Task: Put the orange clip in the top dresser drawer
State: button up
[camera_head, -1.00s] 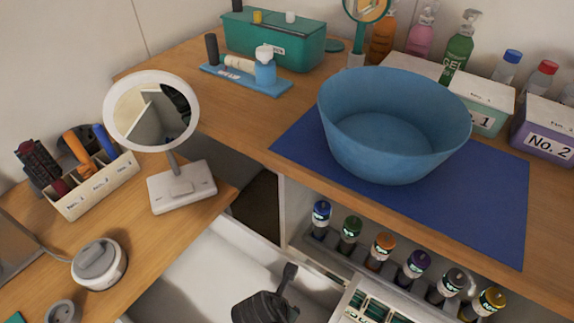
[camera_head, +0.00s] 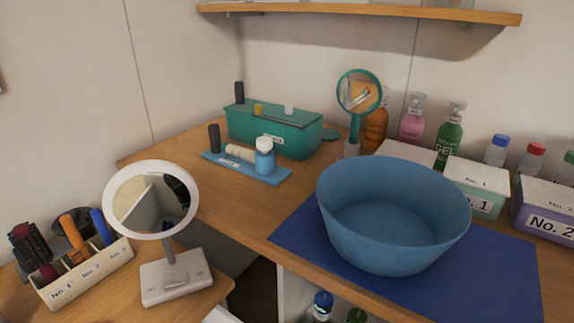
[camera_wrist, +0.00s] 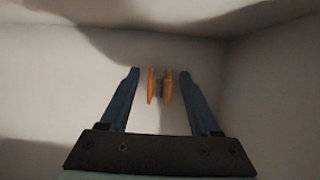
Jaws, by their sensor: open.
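The orange clip (camera_wrist: 151,86) is in the wrist view, lying on a pale surface with its two orange sides showing and a dark middle between them. My gripper (camera_wrist: 160,74) is open, with one blue finger on each side of the clip. Gaps show between the fingers and the clip. Pale walls (camera_wrist: 262,75) stand around the clip, like the inside of a drawer or box; I cannot tell which drawer this is. Neither the clip nor my gripper shows in the head view.
In the head view, a blue bowl (camera_head: 392,255) stands on a blue mat (camera_head: 505,278). A round mirror (camera_head: 172,283) and a brush holder (camera_head: 84,275) stand at left. A green box (camera_head: 282,137), bottles and numbered boxes line the back.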

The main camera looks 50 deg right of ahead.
jog(key=p+v, duration=0.4)
jog(key=v, duration=0.8)
jog(key=w+r+m+t+h, duration=0.1)
jog(key=w+r+m+t, duration=0.4)
jog(key=w+r, duration=0.75)
jog(key=w+a+r+m+t, duration=0.2)
jog(key=w+r+t, duration=0.3)
jog(key=r, duration=0.6)
jog(key=w+a+r+m+t, duration=0.3)
jog(key=w+r+t, duration=0.15)
jog(key=r, duration=0.75)
jog(key=a+r+m+t+y, duration=0.1)
jog(key=a+r+m+t, duration=0.15)
jog(key=r, duration=0.55)
jog(key=a+r+m+t+y, duration=0.1)
jog(key=a+r+t, duration=0.2)
jog(key=r, duration=0.5)
jog(key=s+a+r+m+t+y, duration=0.1)
jog(key=s+a+r+m+t, duration=0.1)
jog(key=s+r, duration=0.3)
jog(key=s+a+r+m+t+y, duration=0.2)
jog(key=s+a+r+m+t, duration=0.1)
jog(key=r, duration=0.9)
jog(key=s+a+t, duration=0.1)
jog(key=s+t, duration=0.1)
jog(key=s, duration=0.1)
jog(key=shift+s+a, duration=0.15)
jog(key=shift+s, duration=0.15)
jog(key=shift+r, duration=0.15)
